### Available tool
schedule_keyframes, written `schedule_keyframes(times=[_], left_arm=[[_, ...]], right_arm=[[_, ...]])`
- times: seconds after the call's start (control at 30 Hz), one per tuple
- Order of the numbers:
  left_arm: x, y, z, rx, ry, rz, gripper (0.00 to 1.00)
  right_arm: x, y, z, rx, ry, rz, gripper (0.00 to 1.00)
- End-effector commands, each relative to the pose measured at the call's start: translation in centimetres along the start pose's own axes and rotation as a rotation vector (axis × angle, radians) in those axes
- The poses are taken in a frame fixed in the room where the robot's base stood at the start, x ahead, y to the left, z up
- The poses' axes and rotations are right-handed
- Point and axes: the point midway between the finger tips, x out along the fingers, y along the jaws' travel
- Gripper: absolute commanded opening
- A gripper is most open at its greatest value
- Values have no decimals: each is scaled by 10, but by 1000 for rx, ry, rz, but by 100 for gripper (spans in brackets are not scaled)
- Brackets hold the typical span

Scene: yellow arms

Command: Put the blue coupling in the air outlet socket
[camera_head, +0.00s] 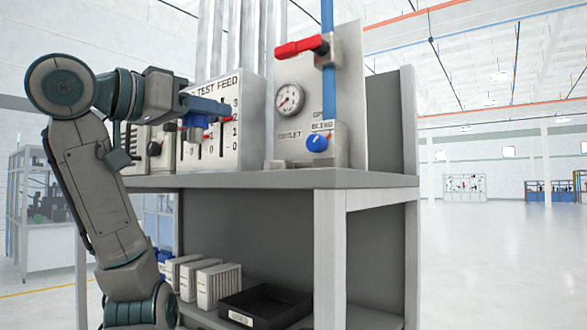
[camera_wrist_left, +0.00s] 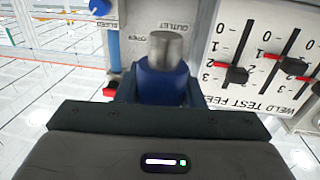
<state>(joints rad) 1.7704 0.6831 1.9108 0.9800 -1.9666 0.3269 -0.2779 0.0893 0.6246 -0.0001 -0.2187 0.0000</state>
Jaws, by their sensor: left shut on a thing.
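The blue coupling (camera_wrist_left: 163,84) has a silver metal end (camera_wrist_left: 166,47) and sits between the fingers of my left gripper (camera_wrist_left: 160,92), which is shut on it. In the head view my left gripper (camera_head: 224,108) is held in front of the weld test feed panel, left of the outlet panel (camera_head: 345,95). In the wrist view the coupling's metal end overlaps the panel near that word; contact cannot be told. My right gripper is not in view.
A red-handled valve (camera_head: 301,47) on a blue pipe (camera_head: 328,90) and a blue bleed knob (camera_head: 317,143) stand on the panel's right side. The weld test feed panel (camera_head: 253,95) has sliders. The grey bench (camera_head: 375,180) holds a black tray (camera_head: 262,307) on its lower shelf.

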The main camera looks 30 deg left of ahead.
Motion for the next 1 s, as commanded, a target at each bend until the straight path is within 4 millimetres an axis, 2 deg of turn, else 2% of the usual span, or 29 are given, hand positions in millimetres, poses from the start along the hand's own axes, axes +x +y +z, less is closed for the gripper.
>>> schedule_keyframes(times=[0.13, 0.3, 0.43, 0.6, 0.8, 1.0], left_arm=[[26, 0, -4, -1, -7, 2, 12], [73, 0, -5, -2, -9, 3, 12], [108, 1, -6, -2, -9, 4, 12], [150, 1, -5, -3, -6, 3, 12], [175, 0, -2, -1, -3, 1, 12], [178, -1, 10, 1, -4, -3, 12]], right_arm=[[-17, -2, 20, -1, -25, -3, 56], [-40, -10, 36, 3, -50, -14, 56], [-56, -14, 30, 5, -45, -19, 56], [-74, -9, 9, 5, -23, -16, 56], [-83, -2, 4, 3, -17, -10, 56], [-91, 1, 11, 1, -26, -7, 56]])
